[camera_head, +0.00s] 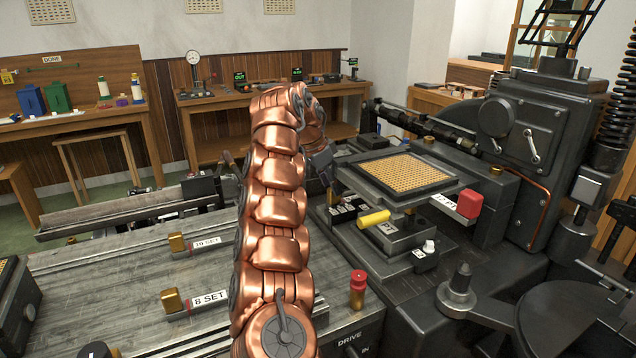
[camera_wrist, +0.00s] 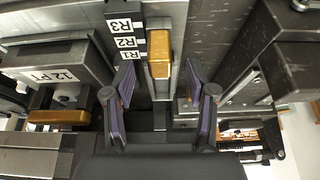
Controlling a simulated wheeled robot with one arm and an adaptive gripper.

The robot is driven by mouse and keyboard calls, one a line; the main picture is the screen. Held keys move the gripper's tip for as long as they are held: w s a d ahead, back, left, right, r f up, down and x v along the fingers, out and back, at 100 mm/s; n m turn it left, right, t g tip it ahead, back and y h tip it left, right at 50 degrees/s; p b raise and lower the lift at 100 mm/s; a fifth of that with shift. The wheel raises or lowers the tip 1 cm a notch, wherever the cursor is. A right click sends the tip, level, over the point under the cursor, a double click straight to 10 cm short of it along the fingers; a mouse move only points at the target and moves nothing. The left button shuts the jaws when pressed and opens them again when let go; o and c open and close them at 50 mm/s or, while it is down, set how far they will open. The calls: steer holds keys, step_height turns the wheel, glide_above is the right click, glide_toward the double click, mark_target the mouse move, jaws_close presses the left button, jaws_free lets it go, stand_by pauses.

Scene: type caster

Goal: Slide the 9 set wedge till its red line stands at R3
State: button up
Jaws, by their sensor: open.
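In the wrist view a brass block (camera_wrist: 159,45), which looks like the handle of the 9 set wedge, stands beside a dark scale strip with white labels R3 (camera_wrist: 125,24), R2 (camera_wrist: 127,43) and R1 (camera_wrist: 128,56). I cannot make out a red line or a 9 set label. My gripper (camera_wrist: 159,75) is open, with one purple-lined finger on each side of the block and gaps between. In the head view my gripper (camera_head: 328,178) is at the left side of the caster, partly hidden by my copper arm, near small labels.
Wedges labelled 10 SET (camera_head: 208,243) and 8 SET (camera_head: 208,300) lie on the bench at left. A yellow cylinder (camera_head: 374,219) and a red block (camera_head: 469,203) sit on the caster near the gold matrix grid (camera_head: 404,173). A 12 PT block (camera_wrist: 62,75) is left of my fingers.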

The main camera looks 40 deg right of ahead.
steer(key=shift+s+d+f, duration=0.1)
steer(key=shift+d, duration=0.3)
steer(key=shift+x, duration=1.35)
jaws_close()
